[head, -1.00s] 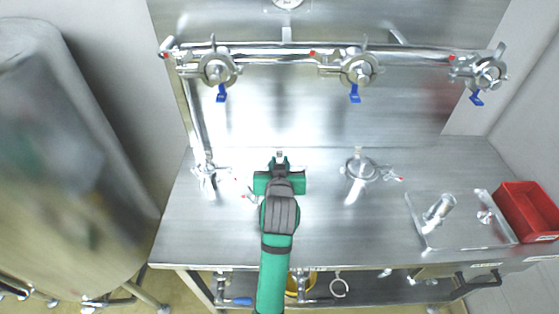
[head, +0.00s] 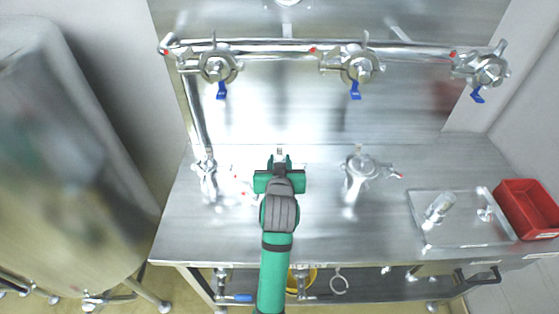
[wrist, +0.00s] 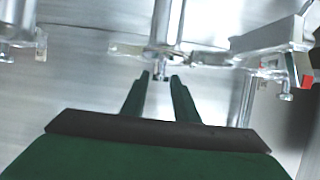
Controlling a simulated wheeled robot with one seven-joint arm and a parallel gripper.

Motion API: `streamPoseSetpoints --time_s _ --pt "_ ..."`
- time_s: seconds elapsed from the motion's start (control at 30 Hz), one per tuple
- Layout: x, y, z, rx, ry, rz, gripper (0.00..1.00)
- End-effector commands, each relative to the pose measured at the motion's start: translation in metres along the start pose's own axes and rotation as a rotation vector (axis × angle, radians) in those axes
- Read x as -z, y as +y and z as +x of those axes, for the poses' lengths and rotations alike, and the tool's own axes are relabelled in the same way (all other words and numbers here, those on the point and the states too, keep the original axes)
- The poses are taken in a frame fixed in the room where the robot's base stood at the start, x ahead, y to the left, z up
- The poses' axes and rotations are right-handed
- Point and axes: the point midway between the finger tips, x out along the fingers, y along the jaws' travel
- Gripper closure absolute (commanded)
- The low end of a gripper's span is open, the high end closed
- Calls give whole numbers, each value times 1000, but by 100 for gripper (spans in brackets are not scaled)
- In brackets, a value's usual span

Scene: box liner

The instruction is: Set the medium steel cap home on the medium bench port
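My gripper (head: 279,162) is over the middle of the steel bench, at the end of my green arm. In the wrist view its two dark green fingers (wrist: 160,80) stand a narrow gap apart. A small steel end shows at the fingertips, below an upright steel fitting (wrist: 166,25); I cannot tell whether the fingers grip it. A small steel tip (head: 280,152) shows just beyond the gripper in the head view; the rest there is hidden. Steel bench fittings stand to the left (head: 207,178) and right (head: 360,168). I cannot identify the medium cap or medium port for certain.
A steel pipe with three blue-handled valves (head: 360,68) runs along the back wall. A shallow tray (head: 465,235) with steel parts (head: 440,207) lies at right, beside a red bin (head: 528,208). A large tank (head: 70,170) stands left. The front bench is mostly clear.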

Motion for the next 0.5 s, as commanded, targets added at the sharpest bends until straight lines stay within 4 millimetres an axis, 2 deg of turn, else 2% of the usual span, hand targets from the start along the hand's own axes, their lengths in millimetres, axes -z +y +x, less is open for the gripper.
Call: streamPoseSetpoints --time_s 0.37,0.5 --pt "-1 0 -1 0 -2 0 59" --pt "-1 0 -13 -1 -1 0 59"
